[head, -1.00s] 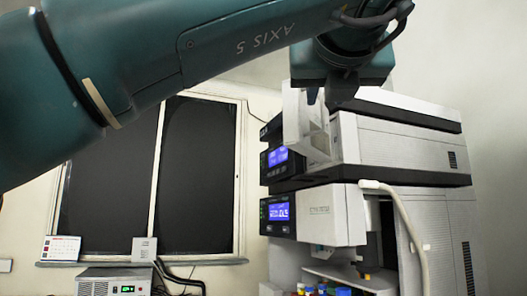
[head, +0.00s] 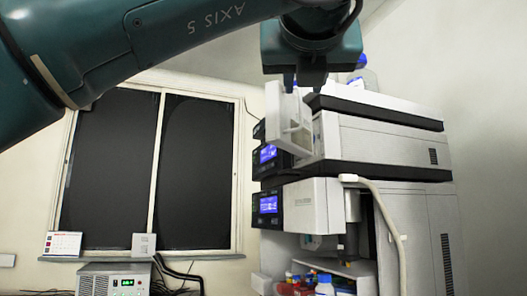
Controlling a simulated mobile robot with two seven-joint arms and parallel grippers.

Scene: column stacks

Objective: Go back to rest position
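My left arm comes in from the upper left, and its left gripper (head: 304,84) hangs at the top centre in the head view. Its two short dark fingers are apart, and I see nothing held between them. The gripper is in front of the upper part of the column stack (head: 385,150). Just below the fingers, a white panel (head: 276,125) stands out from the upper module, beside an open white compartment (head: 300,135). I cannot tell whether the fingers touch the panel. My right gripper is not in view.
Blue-capped bottles (head: 362,72) stand on top of the stack. A pale hose (head: 388,215) runs down its front. Several small vials and a bottle (head: 324,286) sit in the lower bay. A grey power unit (head: 112,280) is below the dark window (head: 110,170).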

